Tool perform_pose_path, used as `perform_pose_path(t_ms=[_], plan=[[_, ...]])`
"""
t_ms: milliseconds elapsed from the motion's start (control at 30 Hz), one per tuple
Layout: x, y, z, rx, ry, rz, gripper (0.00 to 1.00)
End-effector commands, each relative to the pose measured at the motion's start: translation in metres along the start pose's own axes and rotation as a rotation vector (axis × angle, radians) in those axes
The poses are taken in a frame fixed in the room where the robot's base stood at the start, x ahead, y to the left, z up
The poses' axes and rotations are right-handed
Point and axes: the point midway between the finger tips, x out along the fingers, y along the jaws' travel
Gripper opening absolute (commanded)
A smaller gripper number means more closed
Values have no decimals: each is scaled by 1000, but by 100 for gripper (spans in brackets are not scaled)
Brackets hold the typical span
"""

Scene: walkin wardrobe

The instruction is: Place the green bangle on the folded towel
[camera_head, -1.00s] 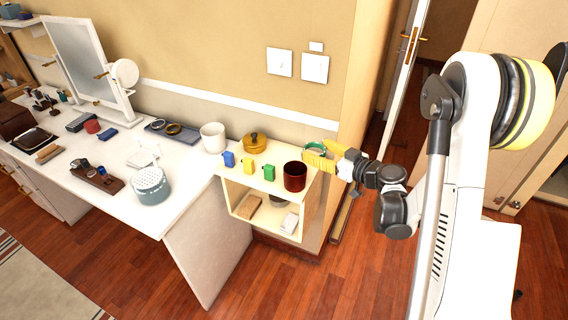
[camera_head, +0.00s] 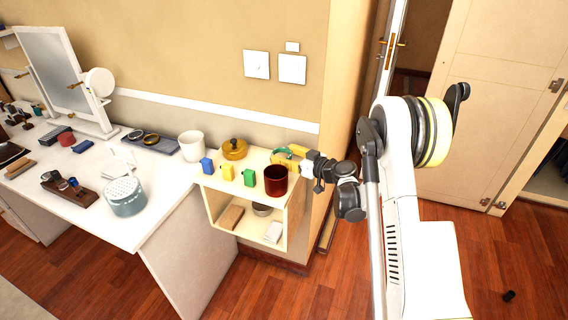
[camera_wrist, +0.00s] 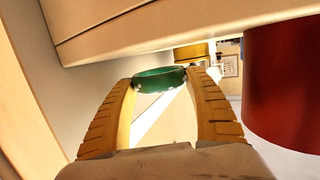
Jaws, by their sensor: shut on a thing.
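The green bangle (camera_head: 281,153) is at the tips of my yellow-fingered gripper (camera_head: 287,158), just behind the dark red cup (camera_head: 275,180) at the right end of the small shelf unit. In the wrist view the bangle (camera_wrist: 160,78) sits between the two fingertips (camera_wrist: 165,80), and my gripper is shut on it. Whether the bangle touches the shelf top is not clear. A pale, flat item (camera_head: 273,232) in the lower compartment may be the folded towel, but it is too small to be sure.
The shelf top (camera_head: 212,180) carries a mustard lidded pot (camera_head: 234,149) and blue, yellow and green blocks. The red cup stands close beside my gripper, also in the wrist view (camera_wrist: 285,85). A brown item (camera_head: 231,217) and a bowl (camera_head: 262,209) share the lower compartment. The desk is left.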

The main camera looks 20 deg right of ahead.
Motion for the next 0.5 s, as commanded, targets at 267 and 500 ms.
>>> perform_pose_path(t_ms=[267, 500], plan=[[4, 0, 23, 0, 0, 0, 28], [5, 0, 26, 0, 0, 0, 28]])
